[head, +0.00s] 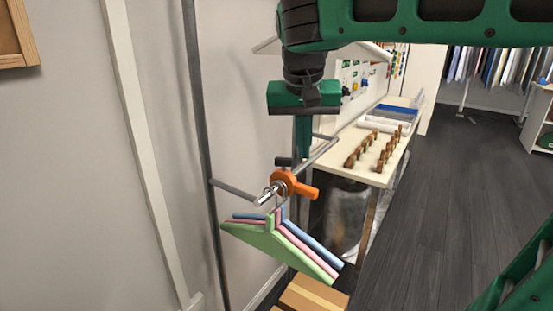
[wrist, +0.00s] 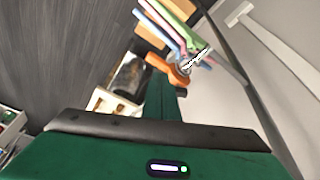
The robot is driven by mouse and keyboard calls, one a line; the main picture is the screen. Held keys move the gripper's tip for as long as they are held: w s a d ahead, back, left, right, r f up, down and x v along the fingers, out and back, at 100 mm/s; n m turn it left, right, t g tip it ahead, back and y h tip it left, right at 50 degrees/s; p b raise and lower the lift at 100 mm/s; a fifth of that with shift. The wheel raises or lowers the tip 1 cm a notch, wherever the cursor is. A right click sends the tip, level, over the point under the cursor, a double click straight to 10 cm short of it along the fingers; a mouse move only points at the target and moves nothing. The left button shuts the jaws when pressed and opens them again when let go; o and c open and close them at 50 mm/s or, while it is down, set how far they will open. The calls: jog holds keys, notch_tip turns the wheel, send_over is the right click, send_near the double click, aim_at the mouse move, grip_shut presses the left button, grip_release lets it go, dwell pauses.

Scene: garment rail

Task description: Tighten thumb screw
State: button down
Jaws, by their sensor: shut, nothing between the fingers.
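An orange clamp (head: 283,184) sits around the grey garment rail (head: 321,151) near its front end. An orange lever sticks out to its right. A short dark knob (head: 284,162), which looks like the thumb screw, stands on top of the clamp. The clamp also shows in the wrist view (wrist: 168,68), with the dark knob partly hidden by my fingers. My gripper (head: 305,156) points down, shut and empty. Its fingertips are just right of the knob in the head view. I cannot tell whether they touch it. The shut fingers also show in the wrist view (wrist: 161,80).
Pastel hangers (head: 270,240) hang below the clamp at the rail's front end. A vertical grey post (head: 205,150) stands at the left by the wall. A workbench (head: 371,172) with several brown wooden pieces lies behind right. Cardboard boxes (head: 312,296) are below. The floor at right is clear.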

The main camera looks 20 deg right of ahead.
aim_at(284, 166)
jog(key=w+a+r, duration=0.2)
jog(key=a+r, duration=0.1)
jog(key=a, duration=0.2)
jog(key=shift+t, duration=0.3)
jog(key=shift+w+d+f, duration=0.4)
jog(key=shift+w+f, duration=0.7)
jog(key=shift+f, duration=0.45)
jog(key=shift+w+d+f, duration=0.4)
jog(key=shift+w+f, duration=0.75)
jog(key=shift+f, duration=0.45)
jog(key=shift+w+d+f, duration=0.4)
jog(key=shift+w+f, duration=0.7)
jog(key=shift+f, duration=0.45)
jog(key=shift+d, duration=0.1)
